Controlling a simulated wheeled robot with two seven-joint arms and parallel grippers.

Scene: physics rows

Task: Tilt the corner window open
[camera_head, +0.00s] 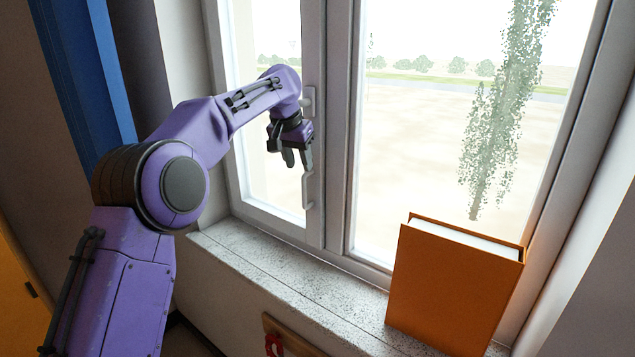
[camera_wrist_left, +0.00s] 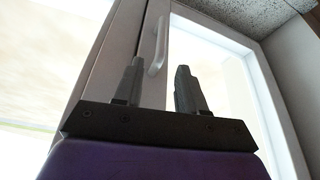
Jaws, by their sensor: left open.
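The corner window's left sash (camera_head: 312,225) stands in its white frame and looks closed. A pale grip (camera_head: 306,190) sits low on the sash's right upright, and another pale handle piece (camera_head: 309,100) sits higher, partly behind my arm. The lower grip (camera_wrist_left: 160,45) shows beyond the fingers in the left wrist view. My left gripper (camera_head: 298,160) is open and empty, pointing down in front of the upright, just above the lower grip. In the wrist view its two fingers (camera_wrist_left: 158,85) stand apart with nothing between them. I cannot tell whether they touch the sash. My right gripper is out of view.
An orange box-like book (camera_head: 455,290) stands on the speckled sill (camera_head: 270,270) at the right, before the fixed pane (camera_head: 420,150). The sill left of it is clear. A blue curtain or panel (camera_head: 85,80) hangs at the far left.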

